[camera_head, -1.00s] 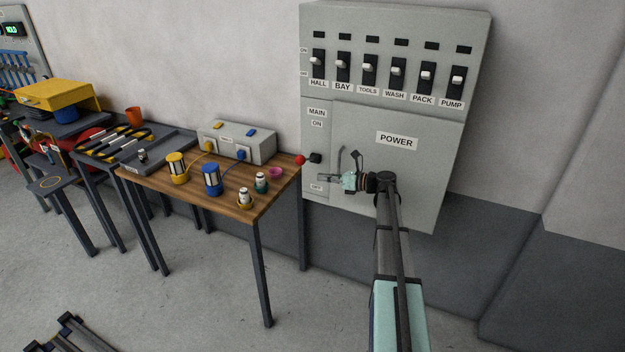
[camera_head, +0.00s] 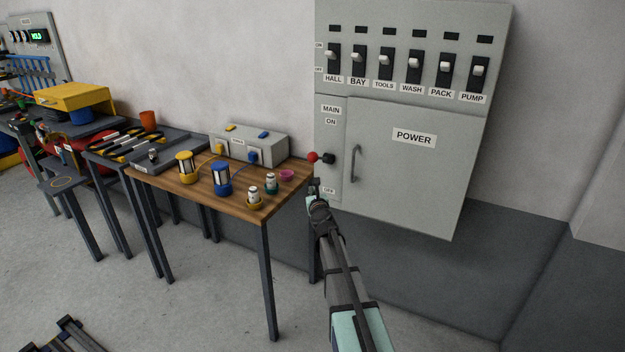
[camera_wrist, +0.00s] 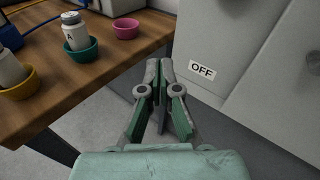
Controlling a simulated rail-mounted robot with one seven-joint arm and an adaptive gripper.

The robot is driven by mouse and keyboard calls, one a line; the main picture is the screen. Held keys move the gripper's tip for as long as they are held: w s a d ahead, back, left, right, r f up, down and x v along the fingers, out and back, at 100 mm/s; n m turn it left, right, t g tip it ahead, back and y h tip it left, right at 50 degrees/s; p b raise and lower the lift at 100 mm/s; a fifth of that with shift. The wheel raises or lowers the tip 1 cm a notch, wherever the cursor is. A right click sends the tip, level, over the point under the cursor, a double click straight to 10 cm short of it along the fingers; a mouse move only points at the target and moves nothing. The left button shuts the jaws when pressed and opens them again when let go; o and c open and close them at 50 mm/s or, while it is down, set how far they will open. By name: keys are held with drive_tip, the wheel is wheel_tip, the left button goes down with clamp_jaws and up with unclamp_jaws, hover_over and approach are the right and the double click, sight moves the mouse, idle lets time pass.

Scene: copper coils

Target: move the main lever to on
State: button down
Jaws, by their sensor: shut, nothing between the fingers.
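The main lever has a red knob (camera_head: 312,157) on a black base (camera_head: 328,158). It sticks out from the grey power cabinet (camera_head: 400,185), between the ON label (camera_head: 331,122) above and the OFF label (camera_head: 329,190) below. The knob points left, roughly level in the picture. My gripper (camera_head: 315,184) is just below the knob in the head view, near the cabinet's lower left edge. In the wrist view my gripper (camera_wrist: 160,68) is shut and empty, its fingertips left of the OFF label (camera_wrist: 202,70). The lever is outside the wrist view. I cannot tell the gap to the knob.
A wooden table (camera_head: 205,195) with small cups and coils stands close left of my gripper. A pink cup (camera_wrist: 126,29) sits near its edge. The cabinet door has a curved handle (camera_head: 354,164) right of the lever. A row of switches sits above.

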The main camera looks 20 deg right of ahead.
sight(317, 157)
drive_tip(key=s+a+r+m+h+b, duration=0.35)
drive_tip(key=s+a+h+b, duration=0.2)
drive_tip(key=s+h, duration=0.4)
drive_tip(key=w+d+r+m+h+p, duration=0.1)
drive_tip(key=w+d+r+p, duration=0.2)
drive_tip(key=w+d+r, duration=0.3)
drive_tip(key=shift+w+d+r+p, duration=0.2)
drive_tip(key=shift+w+r+p, duration=0.15)
drive_tip(key=shift+w, duration=1.3)
drive_tip(key=shift+w+d+r+b, duration=0.2)
drive_tip(key=shift+r+b, duration=0.4)
drive_tip(key=shift+r, duration=0.2)
drive_tip(key=shift+w+d+r+b, duration=0.2)
drive_tip(key=shift+r+b, duration=0.4)
drive_tip(key=shift+r, duration=0.15)
